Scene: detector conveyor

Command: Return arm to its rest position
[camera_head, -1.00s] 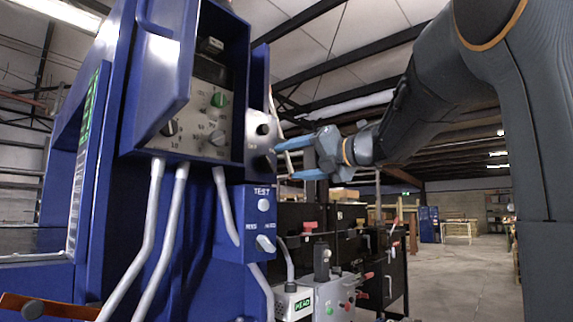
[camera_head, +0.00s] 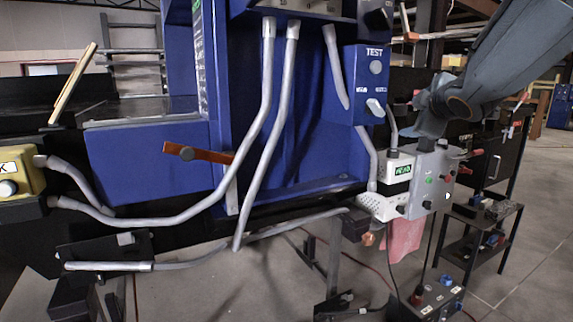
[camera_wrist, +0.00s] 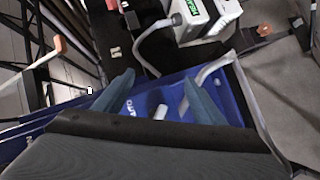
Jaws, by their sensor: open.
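My arm (camera_head: 515,60) reaches in from the upper right of the head view. In the head view the fingertips are small and partly merge with the background.
A blue detector cabinet (camera_head: 180,160) fills the middle, with grey conduits (camera_head: 262,110) hanging from it. An orange lever (camera_head: 200,155) sticks out in front. A yellow box (camera_head: 20,175) is at far left. A black cart (camera_head: 480,225) stands at right, beside open floor (camera_head: 535,260).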

